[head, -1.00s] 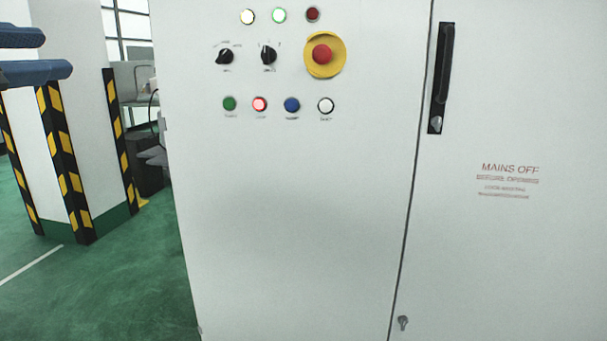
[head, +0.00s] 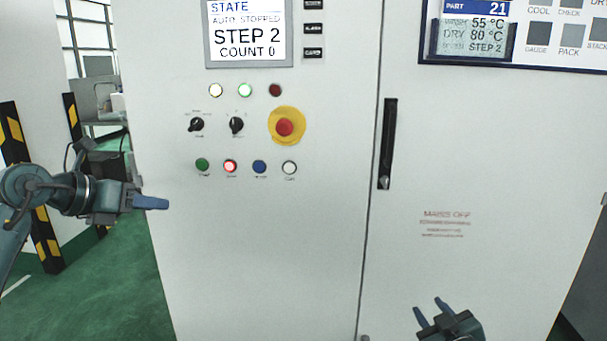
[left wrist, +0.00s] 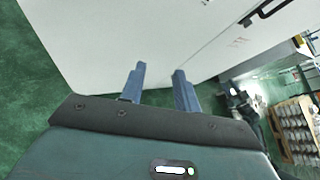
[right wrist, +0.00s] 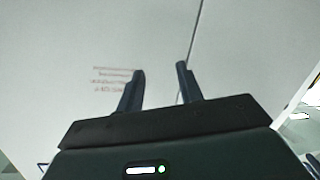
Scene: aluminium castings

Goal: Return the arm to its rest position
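My left gripper (head: 150,202) is at the left of the head view, in front of the cabinet's left edge and below the button rows. In the left wrist view its two blue fingers (left wrist: 159,72) stand apart with nothing between them. My right gripper (head: 428,304) is at the bottom right of the head view, in front of the cabinet's right door below the red warning text. In the right wrist view its fingers (right wrist: 161,70) are apart and empty. Both grippers are clear of the buttons.
The white cabinet (head: 270,240) fills the view, with a screen (head: 248,30), a red stop button (head: 285,128) on yellow, knobs, lit buttons and a black door handle (head: 388,145). A second panel (head: 520,35) is at top right. A striped post (head: 42,240) stands at left. Green floor (head: 110,300) is open.

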